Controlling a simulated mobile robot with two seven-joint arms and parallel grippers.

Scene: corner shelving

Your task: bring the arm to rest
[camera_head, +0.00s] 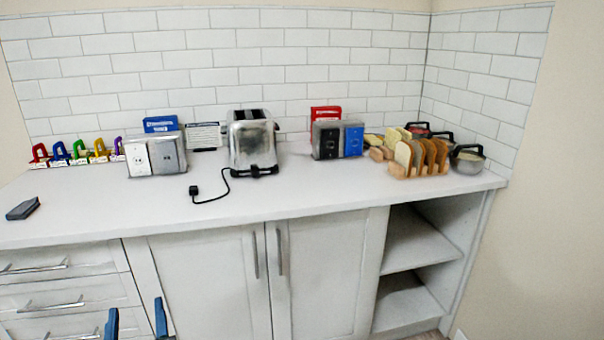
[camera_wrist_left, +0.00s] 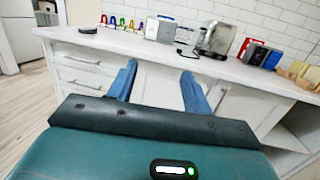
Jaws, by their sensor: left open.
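My left gripper (camera_head: 136,320) shows at the bottom of the head view as two blue fingers, spread apart, in front of the drawers and cabinet and below the counter top. In the left wrist view the same gripper (camera_wrist_left: 160,85) has its two blue fingers wide apart with nothing between them. The white counter (camera_head: 310,200) lies beyond the fingertips, which touch nothing that I can see. My right gripper is in neither view.
On the counter stand a toaster (camera_head: 252,143) with a black plug (camera_head: 194,190), outlet boxes (camera_head: 155,154), a black and blue box pair (camera_head: 337,139), a bread rack (camera_head: 420,160), pots (camera_head: 467,158), colored padlocks (camera_head: 80,152) and a dark grey block (camera_head: 23,208). The counter's front middle is clear.

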